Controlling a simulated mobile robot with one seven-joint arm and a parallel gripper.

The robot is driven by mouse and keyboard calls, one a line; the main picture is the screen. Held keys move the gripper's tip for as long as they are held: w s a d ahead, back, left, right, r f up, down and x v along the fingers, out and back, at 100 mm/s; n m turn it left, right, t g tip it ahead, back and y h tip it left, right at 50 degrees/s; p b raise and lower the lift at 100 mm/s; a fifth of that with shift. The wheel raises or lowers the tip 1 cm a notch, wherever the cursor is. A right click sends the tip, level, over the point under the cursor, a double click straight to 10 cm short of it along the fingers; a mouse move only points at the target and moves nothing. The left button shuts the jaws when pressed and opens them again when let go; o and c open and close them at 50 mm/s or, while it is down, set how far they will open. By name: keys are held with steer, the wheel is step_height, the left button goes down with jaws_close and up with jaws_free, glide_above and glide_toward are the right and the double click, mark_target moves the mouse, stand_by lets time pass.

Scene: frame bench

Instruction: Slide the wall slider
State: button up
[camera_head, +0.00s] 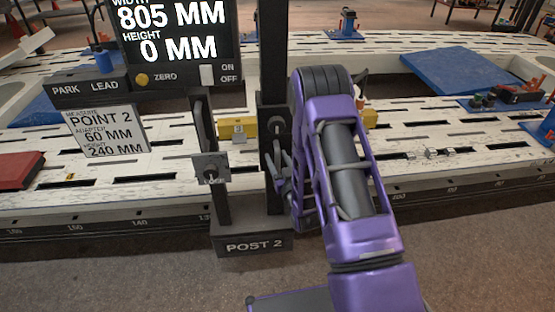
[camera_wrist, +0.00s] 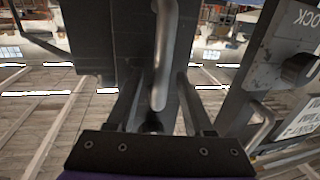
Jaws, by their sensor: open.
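The dark slider block (camera_head: 271,112) sits on the tall dark post above the base marked POST 2 (camera_head: 253,244). In the wrist view a grey metal handle bar (camera_wrist: 166,50) stands out from a dark plate (camera_wrist: 131,35), which looks like the slider's face. My gripper (camera_head: 279,180) is at the post, just below the block, partly hidden by my purple arm. In the wrist view my gripper (camera_wrist: 158,88) is open, with one finger on each side of the handle's lower end. A gap shows on both sides, and I cannot tell whether either finger touches it.
A lock plate (camera_head: 211,169) on a shorter stand is left of the post; it shows close on the right in the wrist view (camera_wrist: 290,68). A display (camera_head: 172,35) reads 805 mm width and 0 mm height. A card (camera_head: 106,131) reads Point 2, 60 mm, 240 mm.

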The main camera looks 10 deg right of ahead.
jaws_close()
stand_by(1.4)
